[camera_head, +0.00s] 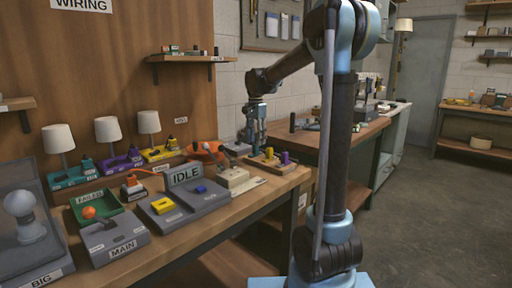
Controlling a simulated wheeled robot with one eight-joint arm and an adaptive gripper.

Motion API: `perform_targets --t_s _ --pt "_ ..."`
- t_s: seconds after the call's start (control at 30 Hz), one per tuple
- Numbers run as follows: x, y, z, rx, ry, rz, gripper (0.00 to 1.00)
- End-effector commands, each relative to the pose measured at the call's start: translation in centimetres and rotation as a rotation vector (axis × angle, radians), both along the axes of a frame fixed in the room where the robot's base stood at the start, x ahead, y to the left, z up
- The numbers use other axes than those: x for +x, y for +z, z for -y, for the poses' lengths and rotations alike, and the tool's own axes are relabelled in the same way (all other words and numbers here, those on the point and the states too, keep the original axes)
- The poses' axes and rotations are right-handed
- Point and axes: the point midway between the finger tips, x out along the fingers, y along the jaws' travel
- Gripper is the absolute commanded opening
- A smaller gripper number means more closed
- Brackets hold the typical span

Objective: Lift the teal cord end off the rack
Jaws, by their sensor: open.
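A low wooden rack (263,164) lies near the right end of the workbench. A yellow cord end (269,153) and a purple cord end (285,157) stand on it. I cannot make out the teal cord end apart from my gripper; it may be hidden behind the fingers. My gripper (254,141) points down at the rack's far left side, left of the yellow end. Its fingers are open. The picture is too small to tell whether they touch anything.
Left of the rack are a cream block (236,180), a grey IDLE station (185,205), a MAIN box (115,240) and a green FAILED tray (95,206). Three lamps on teal (73,178), purple (120,161) and yellow (158,154) bases stand along the back.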

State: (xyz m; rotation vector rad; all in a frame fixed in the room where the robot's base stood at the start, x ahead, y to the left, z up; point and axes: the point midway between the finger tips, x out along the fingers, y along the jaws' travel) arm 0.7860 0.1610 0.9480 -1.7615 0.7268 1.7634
Motion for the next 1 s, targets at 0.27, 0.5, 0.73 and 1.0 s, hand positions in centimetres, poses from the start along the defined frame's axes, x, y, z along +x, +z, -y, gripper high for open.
perform_targets --t_s 0.27,0.5,0.73,1.0 --pt "0.0 -2.8 0.0 0.000 0.000 0.000 0.42" --pt "0.0 -3.2 0.0 0.000 0.000 0.000 0.42" --pt "0.0 -3.2 0.0 0.000 0.000 0.000 0.24" --pt "0.0 -3.2 0.0 0.000 0.000 0.000 0.09"
